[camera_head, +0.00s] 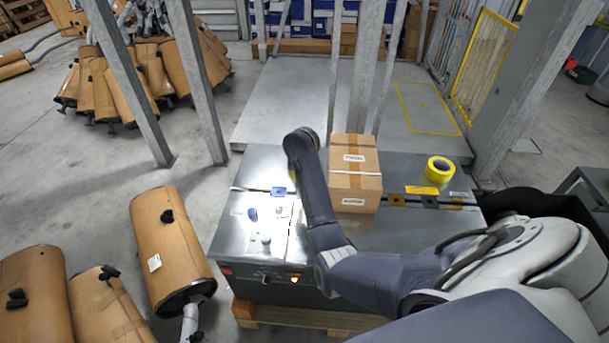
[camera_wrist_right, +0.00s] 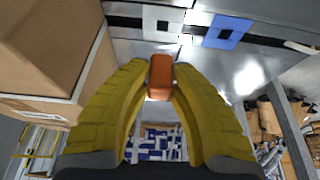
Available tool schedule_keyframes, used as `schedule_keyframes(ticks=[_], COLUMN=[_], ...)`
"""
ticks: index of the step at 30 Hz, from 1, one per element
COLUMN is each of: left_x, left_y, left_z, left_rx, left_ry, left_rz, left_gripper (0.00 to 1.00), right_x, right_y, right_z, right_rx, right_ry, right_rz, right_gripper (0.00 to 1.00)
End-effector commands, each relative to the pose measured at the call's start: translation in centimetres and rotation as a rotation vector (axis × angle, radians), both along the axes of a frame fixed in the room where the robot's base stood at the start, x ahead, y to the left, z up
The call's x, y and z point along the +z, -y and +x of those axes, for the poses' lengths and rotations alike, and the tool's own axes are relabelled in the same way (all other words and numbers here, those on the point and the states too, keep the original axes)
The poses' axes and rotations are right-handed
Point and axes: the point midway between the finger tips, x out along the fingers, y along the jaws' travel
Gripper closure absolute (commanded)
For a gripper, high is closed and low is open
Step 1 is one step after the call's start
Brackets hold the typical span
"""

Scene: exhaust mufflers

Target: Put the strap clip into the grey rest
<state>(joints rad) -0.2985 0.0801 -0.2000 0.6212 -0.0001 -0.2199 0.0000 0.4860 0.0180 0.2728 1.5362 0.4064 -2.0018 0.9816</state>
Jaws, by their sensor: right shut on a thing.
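The strap clip, an orange-brown block (camera_wrist_right: 161,77), is pinched between the yellow fingertips of my right gripper (camera_wrist_right: 160,82) in the right wrist view. The grey rest (camera_wrist_right: 162,22), a light square with a dark centre, lies on the metal surface beyond the fingertips, apart from the clip. A blue rest (camera_wrist_right: 227,31) lies beside it to the right; it also shows in the head view (camera_head: 278,191). In the head view my right arm hides the clip, the grey rest and the right gripper's fingers. My left gripper is not in view.
A cardboard box (camera_head: 355,178) stands on the metal bench (camera_head: 240,250), close to the right of my arm. A yellow tape roll (camera_head: 440,168) and other rests (camera_head: 396,200) lie further right. Small blue (camera_head: 252,213) and grey (camera_head: 266,239) parts lie on the left.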

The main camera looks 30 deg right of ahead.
Motion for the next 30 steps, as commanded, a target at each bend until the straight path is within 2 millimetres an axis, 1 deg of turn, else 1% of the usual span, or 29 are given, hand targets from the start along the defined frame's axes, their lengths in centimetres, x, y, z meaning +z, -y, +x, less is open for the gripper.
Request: schedule_keyframes(ticks=[5, 12, 19, 24, 30], left_x=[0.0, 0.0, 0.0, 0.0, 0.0], left_y=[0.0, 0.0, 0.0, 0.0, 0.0], left_z=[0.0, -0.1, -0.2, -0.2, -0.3], left_rx=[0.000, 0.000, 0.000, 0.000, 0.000], left_ry=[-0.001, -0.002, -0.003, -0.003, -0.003], left_rz=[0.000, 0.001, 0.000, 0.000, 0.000], left_gripper=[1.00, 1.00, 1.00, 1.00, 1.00], right_x=[-0.9, -2.9, -4.4, -5.1, -5.6], right_y=[0.1, 0.1, 0.0, 0.0, 0.1], right_z=[0.0, -0.1, 0.0, 0.0, -0.1], right_rx=[0.001, 0.001, 0.001, 0.000, 0.000], right_ry=[-0.002, -0.004, -0.002, -0.001, -0.001], right_rz=[-0.001, -0.002, 0.000, 0.000, 0.000], right_gripper=[1.00, 1.00, 1.00, 1.00, 1.00])
